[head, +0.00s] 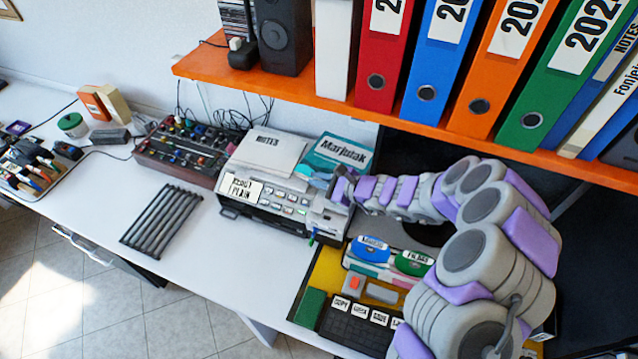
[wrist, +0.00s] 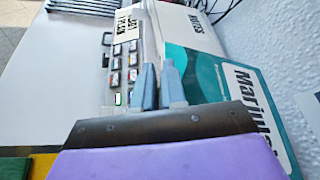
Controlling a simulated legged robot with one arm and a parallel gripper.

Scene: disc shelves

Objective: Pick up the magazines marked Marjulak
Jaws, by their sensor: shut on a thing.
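The teal and white Marjulak magazine (head: 322,143) lies at the back of the grey machine, close to the wall, with its title showing. It also shows in the wrist view (wrist: 205,68), at the right with its title partly cut off. My gripper (head: 318,181) is at the machine's right end, at the near edge of the magazine. In the wrist view, my gripper's two grey-blue fingers (wrist: 159,82) are close together, shut on the magazine's edge. The exact contact between the fingertips is hard to see.
A white NOTES stack (head: 266,150) lies beside the magazine on the machine (head: 262,212). An orange shelf (head: 290,95) with binders hangs above. A mixer (head: 180,150) and a black rack (head: 160,220) stand left. A yellow tray (head: 325,268) is at the front right. Desk space at centre-left is clear.

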